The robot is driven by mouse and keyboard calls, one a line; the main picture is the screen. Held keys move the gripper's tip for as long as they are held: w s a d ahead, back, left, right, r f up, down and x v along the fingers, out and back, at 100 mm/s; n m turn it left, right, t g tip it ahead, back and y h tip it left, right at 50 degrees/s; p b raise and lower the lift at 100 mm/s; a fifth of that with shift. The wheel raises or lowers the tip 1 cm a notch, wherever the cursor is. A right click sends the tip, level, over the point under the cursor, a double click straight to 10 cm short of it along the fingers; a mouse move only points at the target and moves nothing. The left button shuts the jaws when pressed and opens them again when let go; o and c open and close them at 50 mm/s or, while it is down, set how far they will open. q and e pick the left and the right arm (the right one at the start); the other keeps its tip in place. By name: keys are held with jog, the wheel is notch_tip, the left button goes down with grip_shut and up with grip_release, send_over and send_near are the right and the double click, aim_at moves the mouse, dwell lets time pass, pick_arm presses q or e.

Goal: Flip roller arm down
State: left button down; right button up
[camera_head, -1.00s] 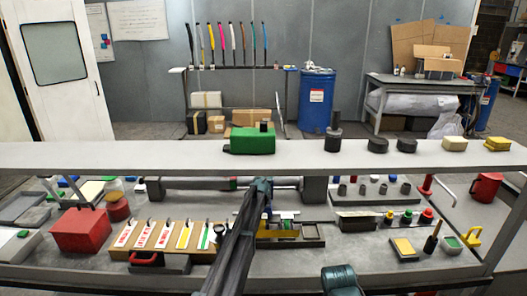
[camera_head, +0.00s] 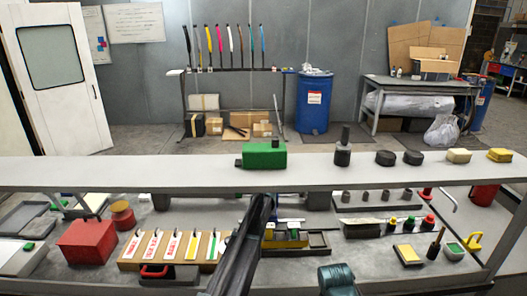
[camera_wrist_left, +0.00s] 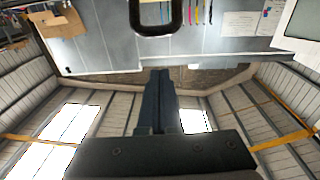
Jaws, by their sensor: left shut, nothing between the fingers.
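I cannot surely pick out the roller arm. A green block (camera_head: 265,156) sits on the raised shelf, with a dark upright piece (camera_head: 276,141) at its back right. Below the shelf, a dark tray (camera_head: 318,241) with yellow parts (camera_head: 285,240) lies partly behind my left arm. My left arm rises from the bottom centre to the shelf's front edge, and its gripper is not clear in the head view. In the left wrist view my left gripper (camera_wrist_left: 160,72) has its fingers together and empty. A dark rounded loop (camera_wrist_left: 157,33) shows beyond the tips; contact cannot be told. My right gripper is out of view.
The grey shelf (camera_head: 120,175) spans the bench and overhangs the items below. A red box (camera_head: 86,242) and a board with labelled strips (camera_head: 173,262) lie left. Several coloured-cap bottles (camera_head: 411,222) stand right. Dark cylinders (camera_head: 343,155) stand on the shelf.

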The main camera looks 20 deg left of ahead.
pick_arm(q)
jog(key=s+d+r+p, duration=0.2)
jog(key=s+r+p, duration=0.1)
jog(key=s, duration=0.5)
jog(key=shift+s+r, duration=0.4)
jog(key=shift+r, duration=0.1)
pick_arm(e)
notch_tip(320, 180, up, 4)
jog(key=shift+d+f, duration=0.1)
